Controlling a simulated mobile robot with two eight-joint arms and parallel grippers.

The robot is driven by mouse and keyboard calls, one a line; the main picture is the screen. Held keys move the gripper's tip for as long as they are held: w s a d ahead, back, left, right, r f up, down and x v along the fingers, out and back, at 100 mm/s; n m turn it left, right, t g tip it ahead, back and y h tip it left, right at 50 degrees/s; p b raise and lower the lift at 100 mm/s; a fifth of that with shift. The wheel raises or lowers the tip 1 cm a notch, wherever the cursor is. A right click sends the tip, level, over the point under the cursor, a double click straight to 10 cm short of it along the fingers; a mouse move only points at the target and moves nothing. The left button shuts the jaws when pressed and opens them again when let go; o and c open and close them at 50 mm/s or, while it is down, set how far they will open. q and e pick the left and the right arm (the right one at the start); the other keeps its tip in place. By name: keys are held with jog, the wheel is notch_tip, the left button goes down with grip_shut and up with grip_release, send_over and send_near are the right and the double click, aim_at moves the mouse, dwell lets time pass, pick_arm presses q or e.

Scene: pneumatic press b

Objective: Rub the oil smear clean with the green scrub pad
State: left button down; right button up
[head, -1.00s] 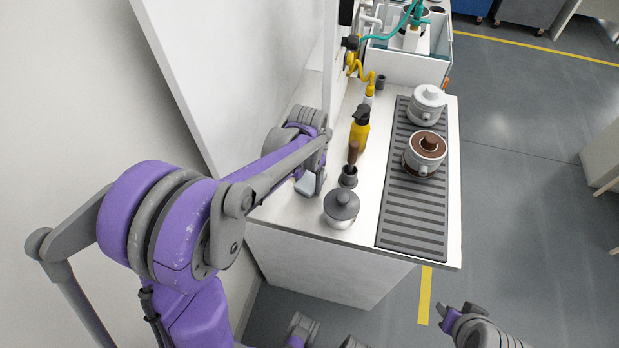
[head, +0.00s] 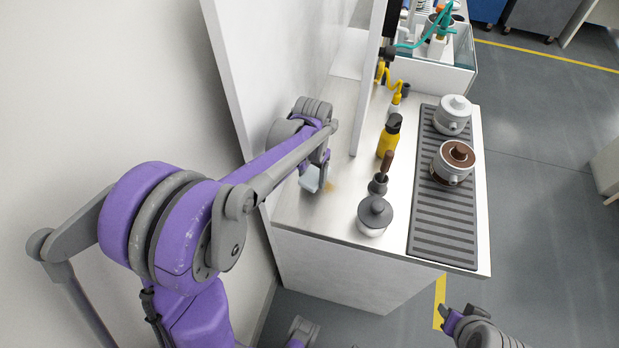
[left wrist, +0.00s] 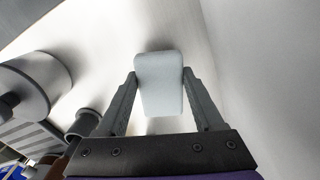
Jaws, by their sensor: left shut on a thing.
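My left gripper (head: 322,174) is shut on a pale blue-white pad (head: 311,180) at the left part of the counter. The pad also shows between both fingers in the left wrist view (left wrist: 160,85); no green shows on it. A faint tan smear (head: 332,186) lies on the counter just right of the pad. I cannot tell whether the pad touches the counter. My right gripper (head: 457,318) is low at the bottom right, away from the counter; its jaw opening is unclear.
Right of the smear stand a grey-lidded pot (head: 375,214), a brown-handled brush (head: 381,180) in a dark holder and a yellow bottle (head: 389,139). A ribbed grey mat (head: 443,235) bears a white pot (head: 453,114) and a brown-lidded pot (head: 453,162). A white panel (head: 245,75) rises on the left.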

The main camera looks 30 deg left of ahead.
aim_at(312, 177)
pick_arm(q)
jog(key=shift+w+d+r, duration=0.1)
jog(key=shift+r, duration=0.5)
notch_tip(312, 177, up, 2)
jog(key=shift+r+p, duration=0.1)
jog(key=shift+p, duration=0.8)
jog(key=shift+r+p, duration=0.5)
jog(key=shift+r, duration=0.4)
jog(key=shift+f, duration=0.1)
